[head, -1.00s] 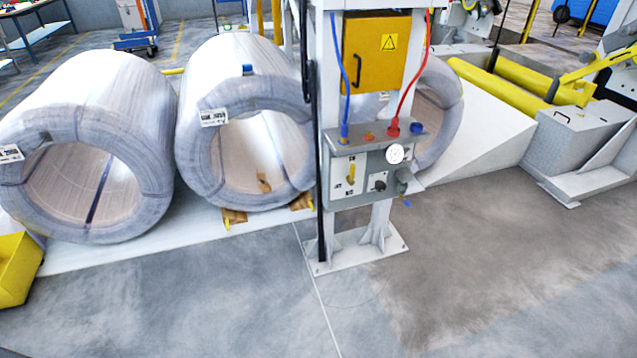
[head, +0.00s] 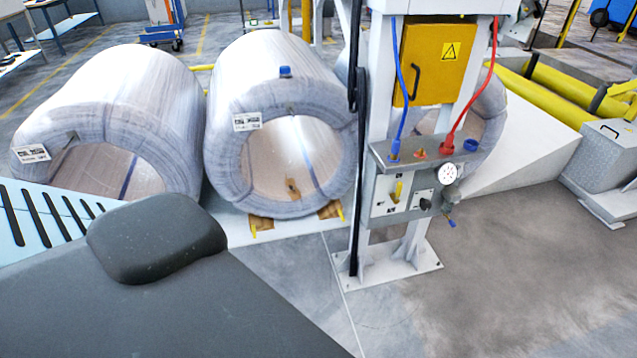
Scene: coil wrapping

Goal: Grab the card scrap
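A small brown card scrap (head: 293,188) lies inside the bore of the middle wrapped coil (head: 229,178), low on its inner wall. Two more brown pieces show under the front of that coil, one at left (head: 262,223) and one at right (head: 331,210); I cannot tell if they are card or wedges. Neither of my grippers shows. A dark grey arm part of mine fills the lower left and hides the floor there.
A white post with a control box (head: 412,198) stands right of the middle coil. Another wrapped coil (head: 85,125) lies at left, and one sits partly behind the post (head: 490,125). Bare floor (head: 530,270) is open at right.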

